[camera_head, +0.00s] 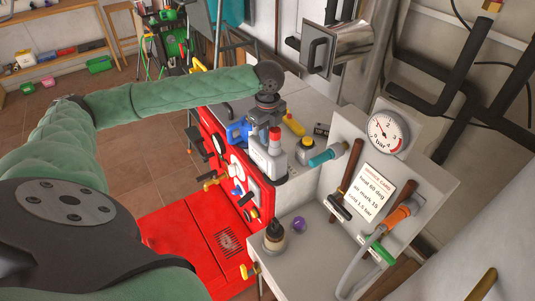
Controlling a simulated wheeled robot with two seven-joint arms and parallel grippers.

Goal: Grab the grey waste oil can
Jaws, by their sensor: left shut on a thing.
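The grey waste oil can (266,163) with a red cap stands upright at the front edge of the grey top above the red machine. My left gripper (268,117) reaches in from the left on its green-sleeved arm and points down at the can's top. It is shut on the can, though its fingertips are small and partly hidden against the can. I cannot tell whether the can's base touches the surface. My right gripper is not in view.
A blue object (238,131) is left of the can; a yellow-topped container (305,150) and a teal cylinder (326,156) are right. The red machine (225,240) is below. A gauge panel (388,132) with levers stands right. A dark-topped bottle (274,236) is in front.

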